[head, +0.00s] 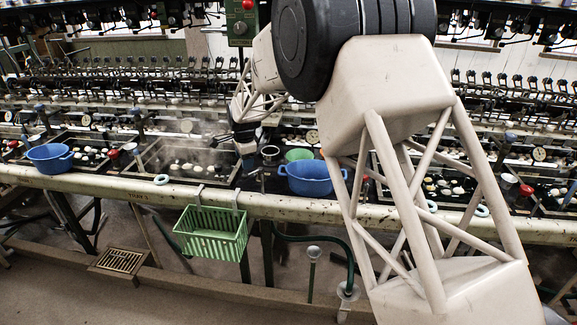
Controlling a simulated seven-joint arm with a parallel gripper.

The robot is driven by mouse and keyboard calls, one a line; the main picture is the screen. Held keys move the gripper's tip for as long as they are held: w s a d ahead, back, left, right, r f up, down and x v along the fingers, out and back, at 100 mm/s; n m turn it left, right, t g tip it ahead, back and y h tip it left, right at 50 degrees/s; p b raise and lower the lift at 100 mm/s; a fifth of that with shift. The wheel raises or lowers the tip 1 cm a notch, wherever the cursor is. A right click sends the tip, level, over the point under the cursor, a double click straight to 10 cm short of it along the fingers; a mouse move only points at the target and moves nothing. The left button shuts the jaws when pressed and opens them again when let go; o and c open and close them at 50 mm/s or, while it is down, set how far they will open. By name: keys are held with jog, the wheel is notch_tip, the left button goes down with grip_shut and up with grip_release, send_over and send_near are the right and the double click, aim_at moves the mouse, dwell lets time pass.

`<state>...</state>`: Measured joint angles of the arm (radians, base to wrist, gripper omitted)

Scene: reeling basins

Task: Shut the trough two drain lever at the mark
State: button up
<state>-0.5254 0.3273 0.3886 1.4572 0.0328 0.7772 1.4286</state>
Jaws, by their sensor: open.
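My gripper (222,139) is open and empty. It hangs above the right part of a steaming trough (146,175) with pale cocoons in the water, and its fingers point left. I cannot tell for sure which part is the trough two drain lever. A small grey lever-like fitting (261,178) stands at the front rail, below and right of my gripper and apart from it. Posts with blue knobs (136,111) and red knobs (113,154) stand along the troughs. No mark for the lever can be made out. My arm hides part of the bench on the right.
A blue basin (310,184) and a green bowl (298,155) sit right of my gripper. Another blue basin (50,158) is at left. A green basket (212,234) hangs from the front rail (100,184). Reeling machinery crowds the back. A grate (122,261) lies on the floor.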

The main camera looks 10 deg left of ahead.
aim_at(252, 173)
jog(key=shift+w+d+n+g, duration=0.15)
jog(key=shift+n, duration=0.95)
jog(key=shift+w+d+n+g, duration=0.1)
jog(key=shift+d+n+g, duration=0.05)
jog(key=shift+n, duration=0.95)
jog(key=shift+f, duration=0.2)
jog(key=shift+w+a+f, duration=0.15)
jog(key=shift+a+f, duration=0.1)
jog(key=shift+f, duration=0.95)
jog(key=shift+w+a+f, duration=0.1)
jog(key=shift+a+f, duration=0.1)
jog(key=shift+f, duration=1.05)
jog(key=shift+w+a+f, duration=0.15)
jog(key=shift+a+f, duration=0.1)
jog(key=shift+f, duration=0.95)
grip_shut()
